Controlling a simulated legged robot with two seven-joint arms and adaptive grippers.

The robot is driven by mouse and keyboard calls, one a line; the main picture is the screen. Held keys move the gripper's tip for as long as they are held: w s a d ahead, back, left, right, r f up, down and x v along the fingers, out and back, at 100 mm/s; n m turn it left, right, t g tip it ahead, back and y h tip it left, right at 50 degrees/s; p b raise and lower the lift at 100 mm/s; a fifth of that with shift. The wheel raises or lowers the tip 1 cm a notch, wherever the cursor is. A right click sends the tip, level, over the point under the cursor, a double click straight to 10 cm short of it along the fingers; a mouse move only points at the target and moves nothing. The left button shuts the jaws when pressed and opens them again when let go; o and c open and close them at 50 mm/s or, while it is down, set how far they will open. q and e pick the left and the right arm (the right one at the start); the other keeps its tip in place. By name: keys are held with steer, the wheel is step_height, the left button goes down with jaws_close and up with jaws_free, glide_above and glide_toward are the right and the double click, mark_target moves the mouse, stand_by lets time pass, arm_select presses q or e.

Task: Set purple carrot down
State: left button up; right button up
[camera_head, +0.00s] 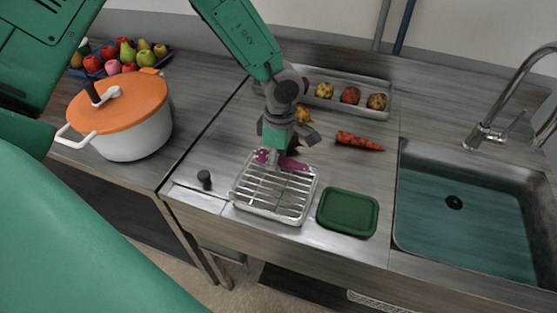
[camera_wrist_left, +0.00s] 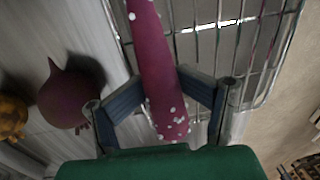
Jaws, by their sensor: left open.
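The purple carrot (camera_head: 293,164) lies across the back end of a metal wire rack (camera_head: 273,196). In the left wrist view the carrot (camera_wrist_left: 160,70) runs between the two fingers of my left gripper (camera_wrist_left: 160,105), over the rack's bars (camera_wrist_left: 228,45). In the head view the gripper hides the carrot's middle. My right gripper is not seen.
A dark red beet-like vegetable (camera_wrist_left: 70,95) lies beside the rack. An orange carrot (camera_head: 358,141), a green tray (camera_head: 347,211) and a metal tray (camera_head: 388,105) with several vegetables are nearby. An orange-lidded pot (camera_head: 140,135) stands left; a sink (camera_head: 465,215) is right.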

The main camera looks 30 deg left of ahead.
arm_select(q)
steer(key=shift+r, duration=0.15)
step_height(320, 180, up, 13)
steer(key=w, duration=0.1)
steer(key=shift+w+a, duration=0.15)
steer(key=shift+a, duration=0.1)
stand_by(0.3)
stand_by(0.5)
